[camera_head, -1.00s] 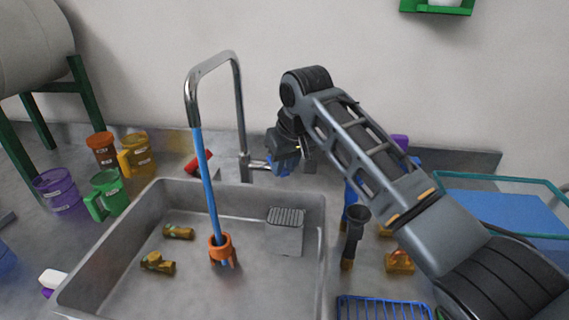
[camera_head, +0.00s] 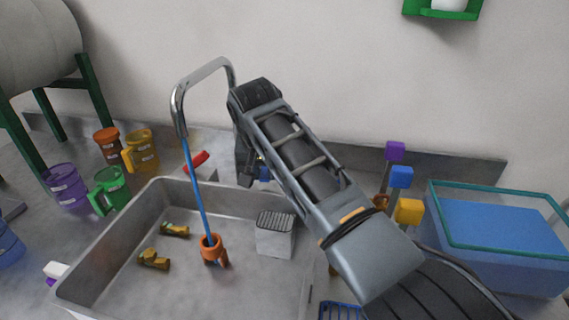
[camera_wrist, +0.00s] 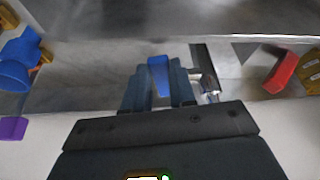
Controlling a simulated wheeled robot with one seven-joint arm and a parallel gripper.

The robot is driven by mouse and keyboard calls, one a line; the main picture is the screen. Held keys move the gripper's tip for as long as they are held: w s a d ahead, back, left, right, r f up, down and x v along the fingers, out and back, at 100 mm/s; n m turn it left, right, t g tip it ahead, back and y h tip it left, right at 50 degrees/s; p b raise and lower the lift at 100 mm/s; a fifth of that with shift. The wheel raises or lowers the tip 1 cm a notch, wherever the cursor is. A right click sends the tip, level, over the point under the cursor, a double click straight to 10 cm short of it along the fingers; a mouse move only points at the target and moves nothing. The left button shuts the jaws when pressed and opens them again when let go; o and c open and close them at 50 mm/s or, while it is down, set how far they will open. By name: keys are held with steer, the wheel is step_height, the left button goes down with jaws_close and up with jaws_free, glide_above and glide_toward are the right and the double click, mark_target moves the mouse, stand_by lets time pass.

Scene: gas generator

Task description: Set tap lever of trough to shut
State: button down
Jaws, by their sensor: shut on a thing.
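The grey trough (camera_head: 110,238) stands at the lower left in the head view. Its chrome tap (camera_head: 203,72) arches over it. A straight blue stream or rod (camera_head: 196,190) runs from the spout to an orange holder (camera_head: 211,250) in the trough. My gripper (camera_head: 257,172) is low behind the trough's back rim, partly hidden by my arm. In the wrist view my gripper (camera_wrist: 160,88) is shut on the blue tap lever (camera_wrist: 159,72), with the chrome tap body (camera_wrist: 208,82) just right of it. The lever's base and exact angle are hidden.
A red handle (camera_head: 196,161) lies left of my gripper. Coloured mugs (camera_head: 110,188) stand left of the trough. A grey grated block (camera_head: 275,235) and brown pieces (camera_head: 154,259) lie inside it. A blue tank (camera_head: 500,235) and coloured blocks (camera_head: 401,177) stand to the right.

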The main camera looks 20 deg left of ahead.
steer(key=shift+s+a+m+h, duration=0.1)
steer(key=shift+a+m+h, duration=0.45)
steer(key=shift+m, duration=0.55)
steer(key=shift+a, duration=0.15)
steer(key=c, duration=0.9)
jaws_free()
steer(key=shift+b+v, duration=0.3)
steer(key=shift+v, duration=3.6)
